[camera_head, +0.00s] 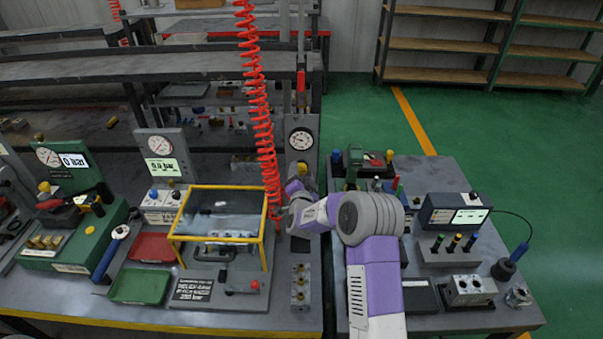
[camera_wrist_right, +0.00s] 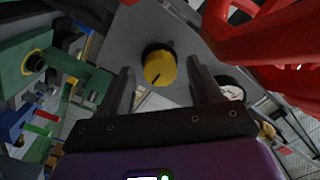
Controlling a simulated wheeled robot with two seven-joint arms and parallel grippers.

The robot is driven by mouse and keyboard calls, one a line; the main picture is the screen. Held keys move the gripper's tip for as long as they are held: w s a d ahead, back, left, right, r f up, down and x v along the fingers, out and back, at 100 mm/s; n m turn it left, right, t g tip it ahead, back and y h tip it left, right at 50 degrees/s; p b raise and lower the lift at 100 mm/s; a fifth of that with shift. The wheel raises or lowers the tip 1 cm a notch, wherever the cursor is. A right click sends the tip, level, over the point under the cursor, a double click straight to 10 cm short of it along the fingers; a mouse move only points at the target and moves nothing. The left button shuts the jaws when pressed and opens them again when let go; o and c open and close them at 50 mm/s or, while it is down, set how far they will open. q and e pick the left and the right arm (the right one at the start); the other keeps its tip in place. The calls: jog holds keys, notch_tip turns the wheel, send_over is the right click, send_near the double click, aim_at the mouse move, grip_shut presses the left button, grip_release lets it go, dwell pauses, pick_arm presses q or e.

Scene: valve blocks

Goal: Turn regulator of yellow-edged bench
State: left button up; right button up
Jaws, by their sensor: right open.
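The yellow-edged bench (camera_head: 110,325) fills the lower left of the head view. At its right end a grey panel carries a round gauge (camera_head: 300,139) with a yellow regulator knob (camera_head: 303,169) below it. In the right wrist view the knob (camera_wrist_right: 160,68) is yellow with a dark pointer line and a black collar. My right gripper (camera_wrist_right: 162,85) is open, with one finger on each side of the knob in that view. I cannot tell whether either finger touches it. In the head view my right wrist partly hides the panel's lower part. My left gripper is not in view.
A red coiled hose (camera_head: 262,110) hangs close to my right wrist and looms large in the wrist view (camera_wrist_right: 270,50). A yellow-framed clear guard (camera_head: 222,190) stands left of the wrist. A second bench (camera_head: 440,318) with instruments lies to the right.

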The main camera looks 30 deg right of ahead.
jog(key=shift+w+d, duration=0.2)
jog(key=shift+w, duration=0.15)
